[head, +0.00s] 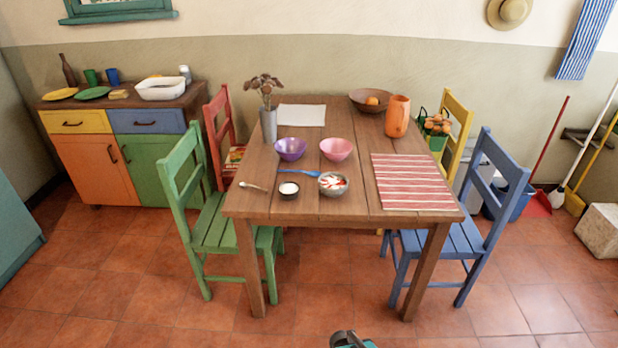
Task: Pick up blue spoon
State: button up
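A blue spoon (298,172) lies flat on the wooden table (345,205), left of the table's middle. Its right end is close to a steel bowl (333,191) with red and white pieces in it. A purple bowl (290,149) and a pink bowl (336,149) stand behind it. A small dark bowl with white contents (289,190) stands in front of it. Only a small dark and teal piece of my own body shows at the bottom edge. My gripper's fingers are not in view, and nothing touches the spoon.
A second, pale spoon (253,186) lies near the table's left edge. A vase (268,124), an orange pitcher (397,116) and a striped mat (414,182) are also on the table. A green chair (212,220) and a blue chair (465,232) flank it; the front floor is clear.

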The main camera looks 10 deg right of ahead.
aim_at(312, 173)
jog(key=z, duration=1.35)
jog(key=k, duration=0.1)
jog(key=u, duration=2.85)
jog(key=i, duration=1.55)
jog(key=z, duration=0.2)
